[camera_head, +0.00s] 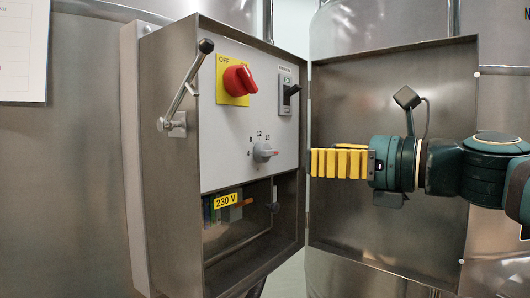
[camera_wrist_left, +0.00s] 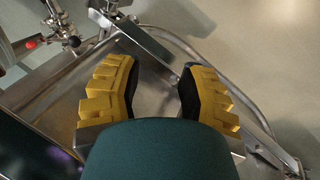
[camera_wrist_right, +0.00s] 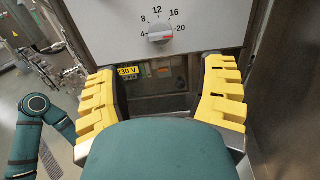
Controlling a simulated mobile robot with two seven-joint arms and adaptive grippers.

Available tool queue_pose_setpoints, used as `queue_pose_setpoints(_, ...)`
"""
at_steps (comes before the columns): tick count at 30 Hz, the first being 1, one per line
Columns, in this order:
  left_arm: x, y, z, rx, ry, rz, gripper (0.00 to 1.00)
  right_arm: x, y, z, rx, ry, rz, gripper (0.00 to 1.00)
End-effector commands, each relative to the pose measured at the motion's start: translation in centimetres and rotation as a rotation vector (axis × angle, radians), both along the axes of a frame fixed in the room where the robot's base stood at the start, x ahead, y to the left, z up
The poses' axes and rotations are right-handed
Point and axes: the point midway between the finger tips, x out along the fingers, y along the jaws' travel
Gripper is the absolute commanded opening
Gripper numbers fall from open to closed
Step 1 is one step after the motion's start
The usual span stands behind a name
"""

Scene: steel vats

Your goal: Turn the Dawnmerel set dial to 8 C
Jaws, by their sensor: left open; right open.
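The set dial (camera_head: 264,152) is a small grey knob on the pale panel inside the open steel cabinet. I cannot read the name Dawnmerel. My right gripper (camera_head: 314,163) is open and empty, right of the dial and in front of the cabinet door; in the right wrist view its fingers (camera_wrist_right: 162,76) spread below the dial, apart from it. My left gripper (camera_wrist_left: 155,68) is open and empty over metal framework, outside the head view.
A red rotary switch (camera_head: 238,80) on a yellow plate and a black switch (camera_head: 290,91) sit above the dial. A lever (camera_head: 186,86) stands on the cabinet's left side. The door (camera_head: 390,230) is swung open right. A 230 V label (camera_head: 226,200) marks the lower bay.

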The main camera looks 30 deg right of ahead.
Motion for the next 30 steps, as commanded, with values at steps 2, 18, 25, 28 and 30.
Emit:
queue_pose_setpoints(2,0.0,0.0,0.1,0.0,-0.001,0.0,0.4,1.6,0.6,-0.1,0.0,0.003,0.002,0.7)
queue_pose_setpoints(18,0.0,0.0,0.5,-0.001,-0.001,0.0,0.4,9.6,3.9,0.0,-0.003,0.001,-0.001,0.7)
queue_pose_setpoints(25,0.0,0.0,0.5,-0.001,-0.001,0.0,0.4,10.2,4.1,0.0,-0.001,0.0,-0.002,0.7)
queue_pose_setpoints(28,0.0,0.0,0.5,-0.001,-0.001,0.0,0.4,10.2,4.1,0.0,-0.001,0.001,-0.002,0.7)
queue_pose_setpoints(30,0.0,0.0,0.5,-0.001,-0.001,0.0,0.4,10.2,4.1,0.0,-0.001,0.001,-0.002,0.7)
